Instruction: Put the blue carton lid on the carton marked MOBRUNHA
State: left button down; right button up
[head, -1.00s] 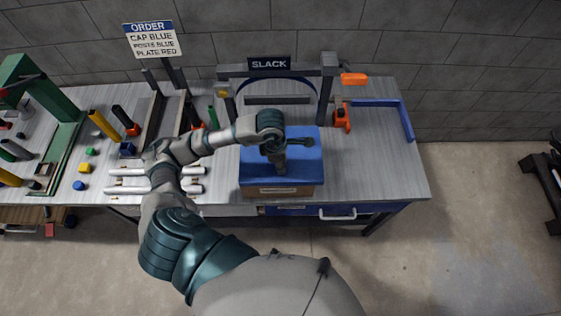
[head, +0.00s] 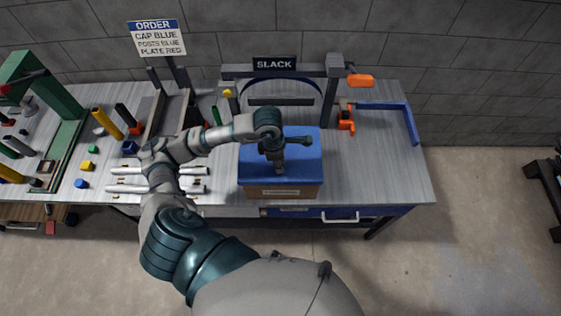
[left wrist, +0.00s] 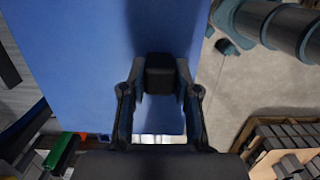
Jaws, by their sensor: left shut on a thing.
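The blue carton lid (head: 252,170) lies over the top of the brown carton (head: 303,192) near the front edge of the bench. A pale label shows on the carton's front; its writing is too small to read. My left gripper (head: 278,166) points down and is shut on the lid at its middle. In the left wrist view the lid (left wrist: 70,60) fills much of the picture, and the gripper (left wrist: 161,88) has a dark block between its fingers. I cannot tell whether the lid is fully seated. My right gripper is out of view.
A grey frame marked SLACK (head: 275,64) stands behind the carton. A blue bar (head: 385,106) and orange clamp (head: 346,124) lie to the right. White tubes (head: 130,188) and coloured parts lie left. The bench's right front is clear.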

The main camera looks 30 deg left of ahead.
pick_arm(q)
jog(key=shift+a, duration=0.4)
jog(key=shift+a+f, duration=0.1)
jog(key=shift+a, duration=0.15)
jog(key=shift+d, duration=0.6)
jog(key=shift+d+b, duration=0.1)
jog(key=shift+b, duration=0.3)
jog(key=shift+a, duration=0.3)
jog(key=shift+d+f+b, duration=0.3)
jog(key=shift+f+b, duration=0.15)
jog(key=shift+b, duration=0.1)
jog(key=shift+f, duration=0.1)
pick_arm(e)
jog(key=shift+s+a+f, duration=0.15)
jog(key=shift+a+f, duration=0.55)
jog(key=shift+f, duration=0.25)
pick_arm(q)
jog(key=shift+f, duration=0.1)
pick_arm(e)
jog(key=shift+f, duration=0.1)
